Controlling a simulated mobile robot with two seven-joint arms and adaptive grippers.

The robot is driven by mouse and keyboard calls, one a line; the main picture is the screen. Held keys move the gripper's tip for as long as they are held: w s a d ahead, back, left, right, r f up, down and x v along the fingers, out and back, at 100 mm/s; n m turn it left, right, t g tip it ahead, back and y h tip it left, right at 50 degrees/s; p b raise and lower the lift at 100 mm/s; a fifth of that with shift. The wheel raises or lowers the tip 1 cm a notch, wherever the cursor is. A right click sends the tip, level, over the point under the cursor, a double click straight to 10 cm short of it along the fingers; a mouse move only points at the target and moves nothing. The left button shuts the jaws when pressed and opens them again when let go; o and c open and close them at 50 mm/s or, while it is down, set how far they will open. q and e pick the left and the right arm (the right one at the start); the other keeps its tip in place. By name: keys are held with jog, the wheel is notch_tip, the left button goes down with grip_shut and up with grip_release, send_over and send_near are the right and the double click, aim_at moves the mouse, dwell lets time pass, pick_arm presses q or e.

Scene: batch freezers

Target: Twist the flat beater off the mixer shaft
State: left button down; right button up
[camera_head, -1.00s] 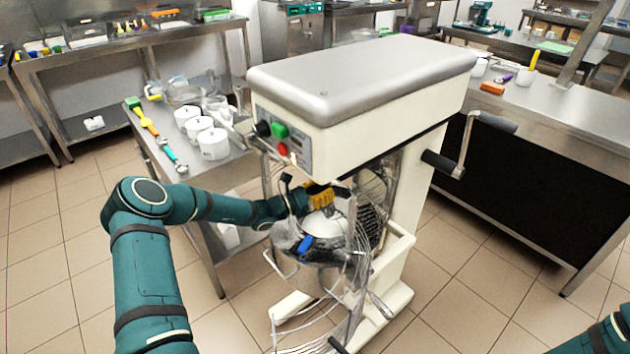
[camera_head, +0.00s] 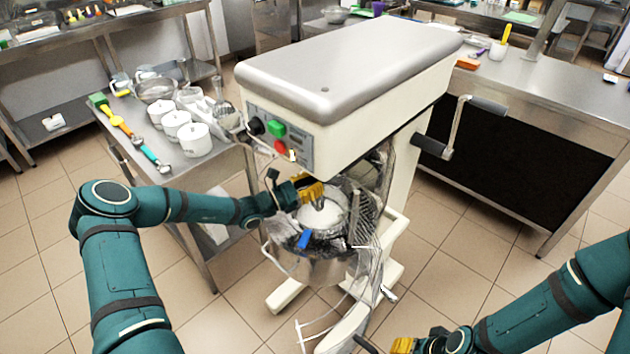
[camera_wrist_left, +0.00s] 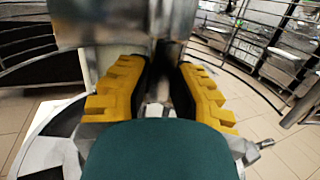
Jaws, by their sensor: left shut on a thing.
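The mixer (camera_head: 345,75) is a large cream machine with a grey top, standing on the floor in the middle of the head view. Its metal bowl (camera_head: 298,268) sits below the head. My left gripper (camera_head: 316,193) reaches in from the left under the mixer head, above the bowl. In the left wrist view its yellow fingers (camera_wrist_left: 160,95) are closed on either side of a grey metal part at the shaft, the flat beater (camera_wrist_left: 158,85). The beater's lower part is mostly hidden. My right gripper (camera_head: 404,345) shows yellow fingers at the bottom edge, partly cut off.
A wire guard (camera_head: 362,212) and its bars surround the bowl area. A steel table (camera_head: 215,165) with white canisters (camera_head: 195,140) stands left of the mixer. A crank handle (camera_head: 488,105) sticks out on the right. A steel counter (camera_head: 560,90) stands farther right. Floor between is open.

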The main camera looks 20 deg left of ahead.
pick_arm(q)
jog(key=s+a+r+m+g+h+p, duration=0.1)
jog(key=s+a+p, duration=0.1)
jog(key=s+a, duration=0.5)
jog(key=s+a+r+m+g+h+p, duration=0.1)
jog(key=s+a+p, duration=0.1)
jog(key=s+a, duration=0.6)
jog(key=shift+s+g, duration=0.4)
jog(key=shift+s, duration=3.3)
pick_arm(e)
jog(key=shift+t, duration=0.3)
jog(key=shift+w+d+r, duration=0.1)
jog(key=shift+w+r, duration=0.15)
jog(key=shift+r, duration=0.5)
jog(key=shift+w+r, duration=0.25)
jog(key=shift+r, duration=0.45)
jog(key=shift+w+d+r, duration=0.1)
jog(key=shift+w+r, duration=0.15)
jog(key=shift+r, duration=0.5)
pick_arm(q)
jog(key=shift+a, duration=0.1)
